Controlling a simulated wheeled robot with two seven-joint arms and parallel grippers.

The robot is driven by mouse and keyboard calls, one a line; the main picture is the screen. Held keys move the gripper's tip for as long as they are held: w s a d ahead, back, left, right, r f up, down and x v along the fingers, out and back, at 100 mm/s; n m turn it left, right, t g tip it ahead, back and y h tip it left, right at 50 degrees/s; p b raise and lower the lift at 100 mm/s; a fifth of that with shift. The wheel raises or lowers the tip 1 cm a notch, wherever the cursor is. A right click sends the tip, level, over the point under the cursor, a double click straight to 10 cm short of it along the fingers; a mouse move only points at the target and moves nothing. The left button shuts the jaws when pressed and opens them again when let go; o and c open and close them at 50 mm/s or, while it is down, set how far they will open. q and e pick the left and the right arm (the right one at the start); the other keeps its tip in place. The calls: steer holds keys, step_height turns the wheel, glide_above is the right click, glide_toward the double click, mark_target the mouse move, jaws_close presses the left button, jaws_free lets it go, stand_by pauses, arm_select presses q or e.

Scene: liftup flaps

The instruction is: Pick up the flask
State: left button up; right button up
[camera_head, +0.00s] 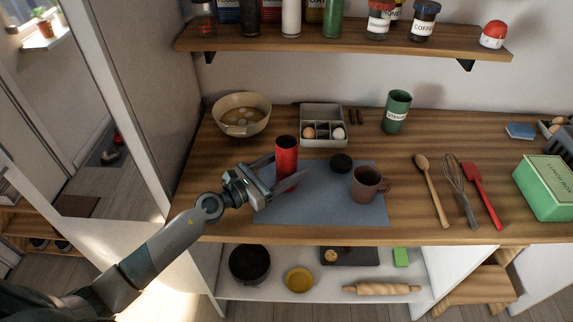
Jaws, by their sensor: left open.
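The flask looks to be the upright red cylinder (287,152) on the grey-blue mat (330,211) on the wooden counter. My left gripper (289,178) comes in from the left, with its two fingers apart. One finger reaches toward the far side of the red cylinder and the other passes in front of its lower part. I cannot tell whether either finger touches it. The cylinder stands on the mat. My right gripper is out of view.
A brown mug (366,184) and a small dark round lid (341,163) are right of the red cylinder. A bowl (241,115) and an egg box (322,113) stand behind. A green canister (396,111) is farther right. A spoon (432,190), whisk (456,185) and red spatula (480,190) lie right.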

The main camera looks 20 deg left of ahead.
arm_select(q)
steer(key=shift+x, duration=1.7)
steer(key=shift+s+r, duration=0.1)
steer(key=c, duration=1.5)
steer(key=shift+r+p, duration=0.3)
steer(key=shift+p, duration=0.1)
steer(key=shift+s+d+r+p, duration=0.25)
steer(key=shift+d+r+p, duration=1.3)
steer(key=shift+d+r, duration=0.3)
steer(key=shift+s+d+r+p, duration=0.25)
steer(key=shift+d+r+p, duration=1.3)
steer(key=shift+d, duration=0.4)
steer(key=shift+s+d+r+p, duration=0.25)
steer(key=shift+d+r+p, duration=1.25)
steer(key=shift+d+r, duration=0.35)
steer(key=shift+d, duration=0.15)
